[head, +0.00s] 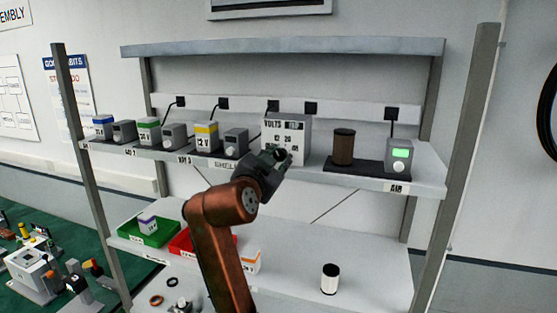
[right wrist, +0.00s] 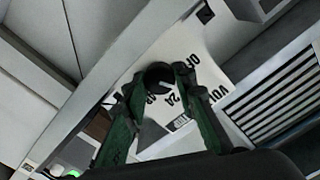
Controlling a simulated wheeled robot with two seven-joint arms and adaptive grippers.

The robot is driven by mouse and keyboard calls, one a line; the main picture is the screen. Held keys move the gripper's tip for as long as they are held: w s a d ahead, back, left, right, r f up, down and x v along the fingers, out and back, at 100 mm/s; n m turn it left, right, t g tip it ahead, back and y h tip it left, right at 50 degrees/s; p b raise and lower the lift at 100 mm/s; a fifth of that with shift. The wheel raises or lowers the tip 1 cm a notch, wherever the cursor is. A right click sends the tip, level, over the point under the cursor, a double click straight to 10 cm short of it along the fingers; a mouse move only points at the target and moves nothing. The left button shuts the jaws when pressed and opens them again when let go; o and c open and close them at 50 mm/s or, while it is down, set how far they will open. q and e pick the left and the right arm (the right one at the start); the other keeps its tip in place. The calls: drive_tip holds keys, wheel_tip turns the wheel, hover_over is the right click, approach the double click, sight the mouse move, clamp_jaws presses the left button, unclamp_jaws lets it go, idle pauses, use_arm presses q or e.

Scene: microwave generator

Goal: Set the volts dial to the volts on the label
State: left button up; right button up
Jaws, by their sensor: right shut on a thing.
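The white power box marked "VOLTS" (head: 299,128) stands on the upper shelf, its printed scale partly hidden by my gripper. In the right wrist view, its white face (right wrist: 216,63) shows tilted black lettering. The dark round dial (right wrist: 158,74) sits between the green fingers of my right gripper (right wrist: 160,88). My right gripper (head: 284,156) is shut on the dial at the front of the box. The dial's setting is hard to read. My left gripper is out of view.
Grey units stand between the labelled boxes. A brown cylinder (head: 344,147) and a grey meter with a green screen (head: 398,156) stand to the right. Below are a green tray (head: 130,232), a red tray (head: 181,246) and a white cylinder (head: 330,279). Shelf posts flank the rack.

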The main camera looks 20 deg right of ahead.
drive_tip(key=shift+s+r+m, duration=0.1)
drive_tip(key=shift+r+m, duration=0.1)
drive_tip(key=shift+m, duration=0.1)
drive_tip(key=o, duration=1.1)
drive_tip(key=shift+s, duration=0.1)
drive_tip(key=shift+o, duration=0.3)
drive_tip(key=shift+f, duration=0.1)
drive_tip(key=v, duration=1.1)
drive_tip(key=shift+s+a, duration=0.25)
drive_tip(key=shift+a, duration=0.1)
drive_tip(key=shift+d+f, duration=0.1)
